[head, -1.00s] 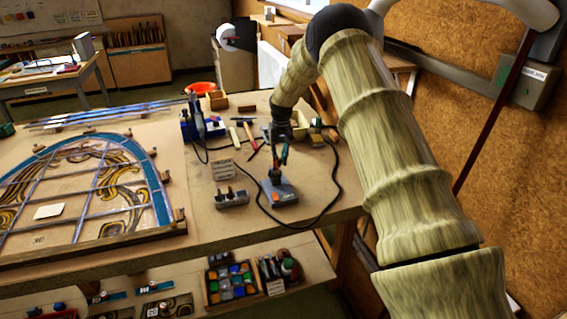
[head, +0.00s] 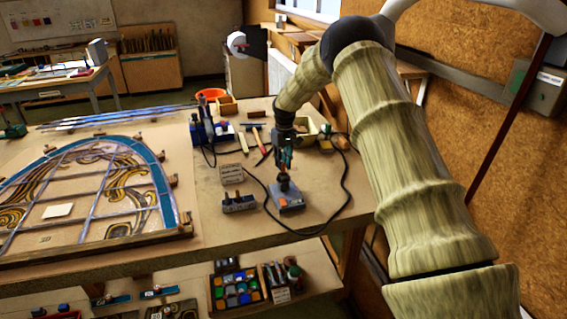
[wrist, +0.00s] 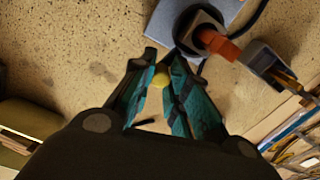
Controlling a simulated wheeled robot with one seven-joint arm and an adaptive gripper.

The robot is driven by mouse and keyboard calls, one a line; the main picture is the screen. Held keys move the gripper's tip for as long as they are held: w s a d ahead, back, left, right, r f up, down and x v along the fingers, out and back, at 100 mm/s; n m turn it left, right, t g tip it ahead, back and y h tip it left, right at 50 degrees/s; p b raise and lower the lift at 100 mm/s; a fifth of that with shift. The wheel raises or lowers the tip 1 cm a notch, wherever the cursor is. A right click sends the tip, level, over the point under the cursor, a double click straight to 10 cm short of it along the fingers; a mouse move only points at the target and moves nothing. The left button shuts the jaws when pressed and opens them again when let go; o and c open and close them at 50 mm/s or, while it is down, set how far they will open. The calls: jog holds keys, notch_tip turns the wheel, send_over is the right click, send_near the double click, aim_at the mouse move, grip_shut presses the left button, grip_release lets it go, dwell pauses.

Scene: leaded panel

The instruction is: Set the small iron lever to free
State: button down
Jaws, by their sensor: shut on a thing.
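My gripper (head: 285,168) points down over the bench, just above a blue-grey base (head: 290,204) with a dark round upright part (head: 284,185) and a cable. In the wrist view, the teal fingers (wrist: 162,88) are closed on a small yellow round knob (wrist: 161,80). I cannot tell what the knob belongs to. The base (wrist: 230,10) shows at the top, with an orange-red part (wrist: 220,46) beside its dark round part. A small grey box with upright stubs (head: 238,204) stands left of the base; I cannot tell whether one is the lever.
A small label card (head: 231,173) stands behind the grey box. The leaded panel (head: 90,190) covers the bench's left side. A black cable (head: 345,185) loops right of the base.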

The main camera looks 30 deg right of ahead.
jog(key=shift+w+r, duration=0.1)
jog(key=c, duration=1.3)
grip_release()
jog(key=shift+a, duration=0.1)
jog(key=r, duration=1.1)
jog(key=shift+d+r, duration=0.25)
jog(key=shift+r, duration=0.15)
jog(key=shift+r, duration=0.1)
